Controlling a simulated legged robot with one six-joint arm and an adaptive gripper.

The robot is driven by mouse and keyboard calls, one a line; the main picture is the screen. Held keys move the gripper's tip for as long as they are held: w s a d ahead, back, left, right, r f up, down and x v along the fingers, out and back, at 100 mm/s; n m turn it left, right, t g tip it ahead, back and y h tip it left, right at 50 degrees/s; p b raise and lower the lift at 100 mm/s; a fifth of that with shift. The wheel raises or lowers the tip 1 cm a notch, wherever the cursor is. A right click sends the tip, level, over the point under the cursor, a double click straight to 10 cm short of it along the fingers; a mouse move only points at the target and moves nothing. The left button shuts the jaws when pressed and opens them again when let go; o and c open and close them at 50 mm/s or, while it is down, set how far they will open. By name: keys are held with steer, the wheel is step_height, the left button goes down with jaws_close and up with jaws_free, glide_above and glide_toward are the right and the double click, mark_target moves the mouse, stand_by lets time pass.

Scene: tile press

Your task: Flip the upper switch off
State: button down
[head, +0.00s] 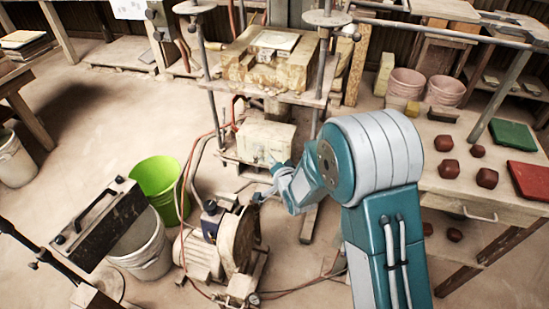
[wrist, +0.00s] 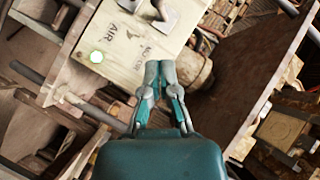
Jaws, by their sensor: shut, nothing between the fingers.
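A pale control box (head: 265,140) sits on the lower shelf of the press, past the end of my arm. In the wrist view the box face (wrist: 117,55) fills the upper left and looks tilted. I cannot tell which lever is the upper switch. My gripper (wrist: 160,68) is shut and empty, its fingertips together over the lower right edge of the box face, apart from the levers in the picture. Contact cannot be told.
The press table (head: 308,97) is above the box, between metal posts. A motor and pump (head: 210,250) with red hoses stand below left. A green bucket (head: 160,176) is further left. A wooden bench (head: 450,180) with red lumps is at right. Open floor lies left.

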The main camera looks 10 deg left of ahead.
steer(key=shift+s+d, duration=1.3)
steer(key=shift+s, duration=1.85)
steer(key=s+d+r+n+g+h, duration=0.25)
steer(key=d+r+h, duration=0.25)
steer(key=d+r, duration=0.95)
steer(key=s+d+r+n+g+h, duration=0.1)
steer(key=s+d, duration=0.4)
steer(key=s, duration=0.6)
steer(key=s+d+r+n+g+h, duration=0.1)
steer(key=s+d+r, duration=0.4)
steer(key=s, duration=0.6)
steer(key=shift+d+n+g+h, duration=0.35)
steer(key=shift+d+g+h, duration=0.15)
steer(key=shift+d+g, duration=0.45)
steer(key=shift+a, duration=0.15)
